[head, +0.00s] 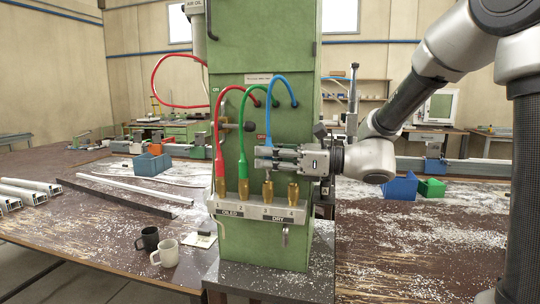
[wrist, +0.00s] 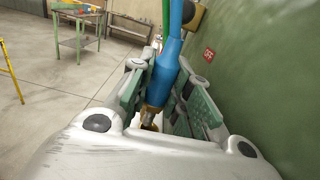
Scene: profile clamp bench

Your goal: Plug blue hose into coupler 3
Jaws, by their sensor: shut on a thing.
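My gripper (head: 262,158) is shut on the blue hose (head: 268,110) near its plug end, in front of the green cabinet. In the wrist view the blue hose (wrist: 167,70) runs down between the fingers to a brass collar (wrist: 158,92) and a metal tip. The tip points down at a brass coupler (wrist: 149,127), partly hidden by my gripper. In the head view the plug is upright, directly above coupler 3 (head: 267,201). I cannot tell whether the tip has entered it.
The red hose (head: 219,135) and green hose (head: 242,135) stand in couplers 1 and 2, left of my gripper. Coupler 4 (head: 293,194) is bare on the right of the labelled coupler rail (head: 256,216). Two mugs (head: 168,252) stand on the bench at lower left.

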